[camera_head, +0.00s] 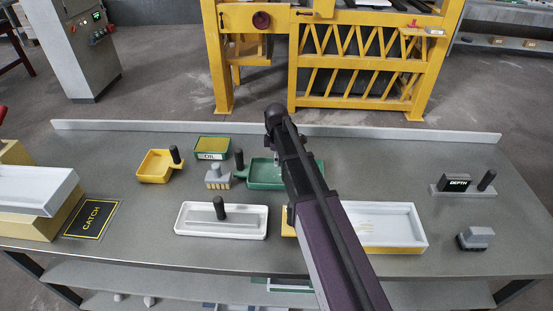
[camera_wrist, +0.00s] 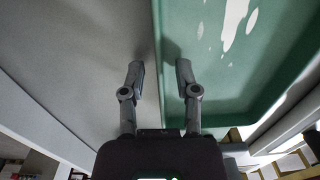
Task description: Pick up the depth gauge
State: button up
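The depth gauge seems to be the grey piece with a black upright handle (camera_head: 487,180), standing at the right of the table on a grey base beside a black block marked DEPTH (camera_head: 457,184). Where gauge and base part is too small to tell. The gauge is not in the wrist view.
The green tray (camera_head: 262,184) lies partly behind my arm. White trays (camera_head: 222,232) (camera_head: 412,240), a yellow scoop-like tray (camera_head: 153,178), an OIL box (camera_head: 211,154) and a grey block (camera_head: 475,239) stand around. A raised ledge (camera_head: 400,134) runs along the back. Table between arm and gauge is clear.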

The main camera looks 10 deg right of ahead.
jog(key=shift+r, duration=0.1)
dwell(0.3)
notch_tip(320, 180, up, 12)
jog(key=p, duration=1.2)
jog(key=shift+w, duration=0.15)
dwell(0.6)
jog(key=s+d+m, duration=0.2)
jog(key=s+m, duration=0.6)
jog(key=s, duration=0.3)
jog(key=s+d+m, duration=0.3)
jog(key=s+m, duration=0.4)
jog(key=s, duration=0.3)
jog(key=shift+s+d+m, duration=0.25)
jog(key=shift+s+m, duration=0.15)
